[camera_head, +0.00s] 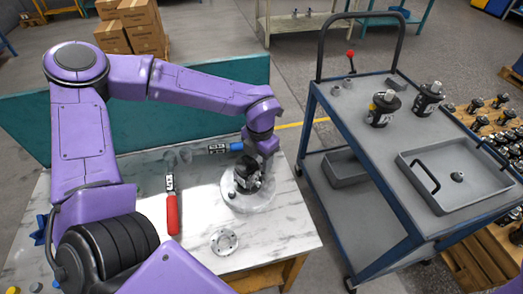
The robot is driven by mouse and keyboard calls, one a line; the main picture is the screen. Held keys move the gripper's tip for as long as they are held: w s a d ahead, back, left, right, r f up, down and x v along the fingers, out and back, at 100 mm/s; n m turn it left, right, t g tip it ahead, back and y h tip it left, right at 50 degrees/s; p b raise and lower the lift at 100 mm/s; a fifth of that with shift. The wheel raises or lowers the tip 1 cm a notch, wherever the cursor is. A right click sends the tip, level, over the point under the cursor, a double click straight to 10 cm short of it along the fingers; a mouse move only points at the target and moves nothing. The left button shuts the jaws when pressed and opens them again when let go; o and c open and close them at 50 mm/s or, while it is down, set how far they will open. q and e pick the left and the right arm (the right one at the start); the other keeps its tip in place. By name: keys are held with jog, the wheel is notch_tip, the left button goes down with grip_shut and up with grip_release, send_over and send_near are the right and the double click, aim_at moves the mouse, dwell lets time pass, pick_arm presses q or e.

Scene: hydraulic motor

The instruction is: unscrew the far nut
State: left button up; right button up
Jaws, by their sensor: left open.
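My left arm reaches in from the left, and its left gripper (247,178) points down at the round grey base (262,203) on the marble-topped table. The gripper is open. Dark parts under the gripper sit on this base, and I cannot tell clearly which belong to the motor and which to the gripper. The far nut cannot be made out; the gripper and wrist cover that area. My right gripper is out of view.
A red-handled tool (173,214), a blue-handled tool (226,147) and a flange ring (224,242) lie on the table (285,240). At right, a blue cart carries two motors (383,108) (430,98) and a grey tray (432,200). A teal panel (165,115) stands behind the table.

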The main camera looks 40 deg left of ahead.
pick_arm(q)
jog(key=w+f, duration=0.2)
jog(key=f, duration=0.1)
jog(key=shift+w+a, duration=0.15)
jog(key=shift+a, duration=0.15)
jog(key=shift+s+r, duration=0.4)
jog(key=shift+s, duration=0.2)
jog(key=shift+w+d+f, duration=0.1)
jog(key=shift+w+d, duration=0.1)
jog(key=shift+w, duration=0.1)
jog(key=shift+w+a, duration=0.1)
jog(key=shift+w, duration=0.15)
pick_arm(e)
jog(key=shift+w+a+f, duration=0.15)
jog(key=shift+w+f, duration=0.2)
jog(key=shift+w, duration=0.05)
pick_arm(q)
jog(key=shift+s, duration=0.15)
